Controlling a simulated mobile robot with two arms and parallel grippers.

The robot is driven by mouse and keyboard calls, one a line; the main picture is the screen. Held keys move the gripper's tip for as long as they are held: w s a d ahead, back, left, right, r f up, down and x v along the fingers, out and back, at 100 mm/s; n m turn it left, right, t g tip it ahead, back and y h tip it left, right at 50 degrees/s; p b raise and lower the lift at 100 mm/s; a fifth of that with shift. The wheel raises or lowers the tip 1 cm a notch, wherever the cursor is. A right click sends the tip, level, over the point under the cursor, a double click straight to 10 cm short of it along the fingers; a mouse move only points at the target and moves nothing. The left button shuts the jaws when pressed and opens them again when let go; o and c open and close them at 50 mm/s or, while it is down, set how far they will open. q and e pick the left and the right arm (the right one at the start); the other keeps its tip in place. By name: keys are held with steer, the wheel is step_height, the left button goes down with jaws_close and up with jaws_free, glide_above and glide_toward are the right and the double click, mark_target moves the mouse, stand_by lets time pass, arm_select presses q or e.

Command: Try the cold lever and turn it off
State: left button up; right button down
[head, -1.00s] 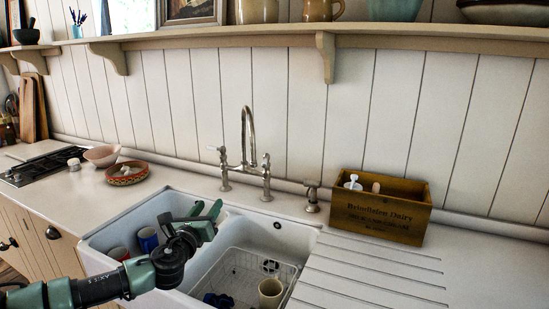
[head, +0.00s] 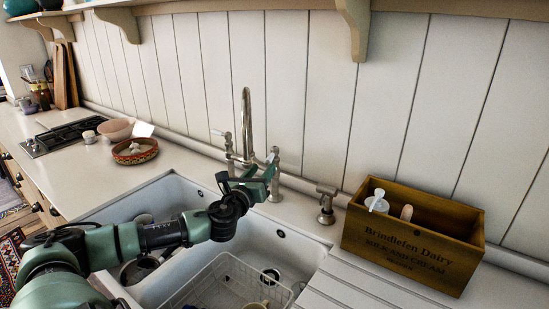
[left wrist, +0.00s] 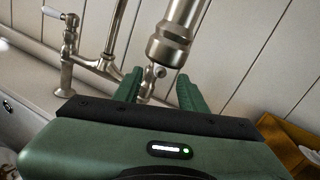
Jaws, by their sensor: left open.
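The metal bridge tap (head: 246,125) stands behind the white sink (head: 172,190), with a tall curved spout and two side valves. Its left lever (head: 218,132) has a white handle and also shows in the left wrist view (left wrist: 54,13). Its right lever (head: 272,155) shows just above my left gripper (head: 266,174). My left gripper is open in front of the right valve. In the left wrist view, the green fingers (left wrist: 158,90) stand apart on both sides of the right valve (left wrist: 153,75), partly hidden behind the spout's end (left wrist: 170,45). I cannot tell whether they touch it. No water is seen running.
A wooden crate (head: 412,240) with bottles stands right of the tap, past a small metal pump (head: 326,205). A wire rack (head: 225,285) and a mug lie in the sink. A patterned bowl (head: 135,152) and a hob (head: 62,135) are at left.

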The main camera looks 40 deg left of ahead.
mark_target(267, 162)
arm_select(q)
steer(key=shift+w+a+r, duration=0.2)
steer(key=shift+w+a, duration=0.05)
steer(key=shift+w, duration=0.15)
steer(key=p+x, duration=0.1)
steer(key=x, duration=0.3)
steer(key=shift+w+f, duration=0.15)
steer(key=shift+w, duration=0.2)
steer(key=shift+w+a, duration=0.3)
steer(key=shift+w, duration=0.35)
jaws_close()
stand_by(0.4)
